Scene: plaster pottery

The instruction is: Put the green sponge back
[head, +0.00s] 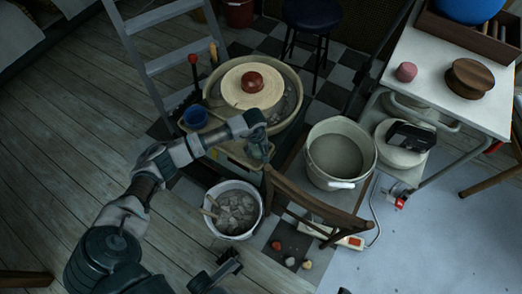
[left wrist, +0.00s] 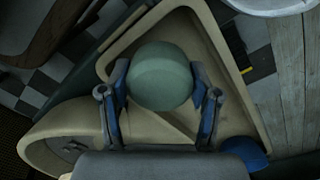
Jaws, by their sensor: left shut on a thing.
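The green sponge (left wrist: 160,75) is a rounded, pale green block between the two fingers of my left gripper (left wrist: 161,98) in the left wrist view. The gripper is shut on it. In the head view, my left gripper (head: 258,151) is over the beige corner tray (head: 232,153) at the front of the pottery wheel (head: 253,88). The tray also shows behind the sponge in the left wrist view (left wrist: 213,55). I cannot tell whether the sponge touches the tray floor. A dark part at the bottom of the head view may be my right gripper (head: 216,273); its fingers are unclear.
A blue cup (head: 195,117) stands left of the tray. A bucket of grey scraps (head: 233,209) is in front, and a large pale bucket (head: 340,153) is to the right. A wooden chair back (head: 317,203) stands close by. A white table (head: 440,85) is at the right.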

